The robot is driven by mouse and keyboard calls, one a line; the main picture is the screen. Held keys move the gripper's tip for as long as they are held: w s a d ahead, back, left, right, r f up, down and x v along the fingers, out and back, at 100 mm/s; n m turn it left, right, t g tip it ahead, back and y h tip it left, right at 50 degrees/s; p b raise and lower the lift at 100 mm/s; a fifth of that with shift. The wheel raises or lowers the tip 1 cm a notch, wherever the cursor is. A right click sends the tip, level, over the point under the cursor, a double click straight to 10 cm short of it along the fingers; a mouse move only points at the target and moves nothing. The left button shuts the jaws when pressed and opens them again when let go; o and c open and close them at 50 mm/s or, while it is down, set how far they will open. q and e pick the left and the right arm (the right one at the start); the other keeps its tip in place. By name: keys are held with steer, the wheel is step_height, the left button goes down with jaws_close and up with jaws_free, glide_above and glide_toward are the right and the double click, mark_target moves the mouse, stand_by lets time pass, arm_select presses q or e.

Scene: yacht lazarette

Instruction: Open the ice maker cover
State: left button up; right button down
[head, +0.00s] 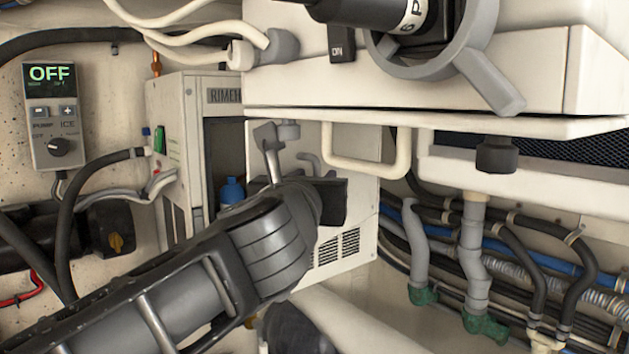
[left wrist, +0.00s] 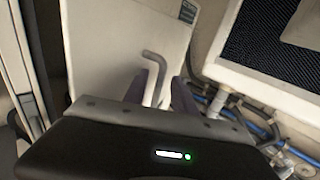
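The ice maker (head: 172,140) is a pale box at left centre in the head view. A dark opening in it shows a blue bottle (head: 231,192). A pale panel with vent slots (head: 340,246), seemingly the cover, stands at an angle to the right of the opening. The panel also fills the middle of the left wrist view (left wrist: 112,45). A grey bent handle (left wrist: 157,68) stands out from it. My left gripper (left wrist: 161,90) is open, with one finger on each side of the handle; contact cannot be told. My right gripper is not in view.
A control box reading OFF (head: 55,115) hangs on the left wall. A pale shelf unit (head: 450,95) with a loop handle (head: 367,172) overhangs the panel. Pipes and hoses (head: 470,255) run along the right. Black cables (head: 68,215) hang at the left.

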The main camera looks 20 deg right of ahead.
arm_select(q)
steer(key=b+v, duration=0.2)
steer(key=v, duration=0.5)
steer(key=shift+s+a, duration=0.25)
steer(key=shift+s, duration=0.1)
steer(key=shift+c, duration=0.2)
